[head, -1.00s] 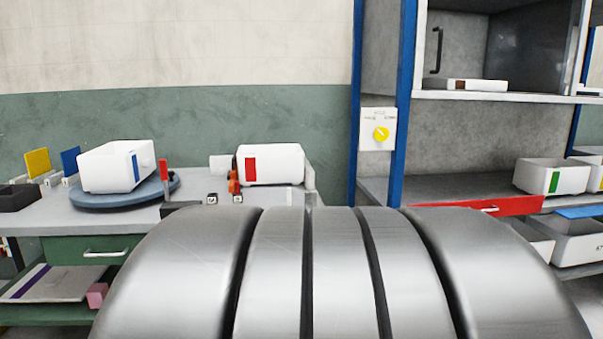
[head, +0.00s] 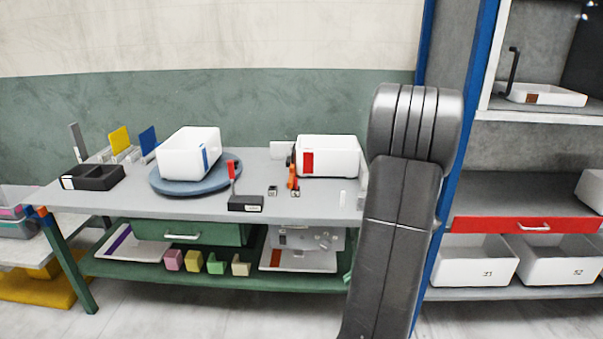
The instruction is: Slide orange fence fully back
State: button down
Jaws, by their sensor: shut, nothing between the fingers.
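A small orange piece (head: 293,177), which looks like the orange fence, stands upright on the grey workbench (head: 330,200). It is just left of the white bin with a red label (head: 343,155), and I cannot tell whether they touch. A dark part shows at its top. It is too small to tell how far back it sits. My arm's dark links rise at the right of the bench. My gripper is not in view.
A white bin with a blue label (head: 181,155) sits on a blue round turntable (head: 165,184). A black block with a red lever (head: 245,203) stands left of the orange piece. Blue shelving posts (head: 466,150) rise at the right. The bench front is mostly clear.

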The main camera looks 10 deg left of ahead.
aim_at(289, 163)
jog(key=i+j, duration=0.4)
jog(key=i, duration=0.25)
jog(key=i+j+z, duration=0.15)
jog(key=i+j, duration=0.25)
jog(key=i, duration=0.3)
jog(key=i+j, duration=0.45)
jog(key=i, duration=0.2)
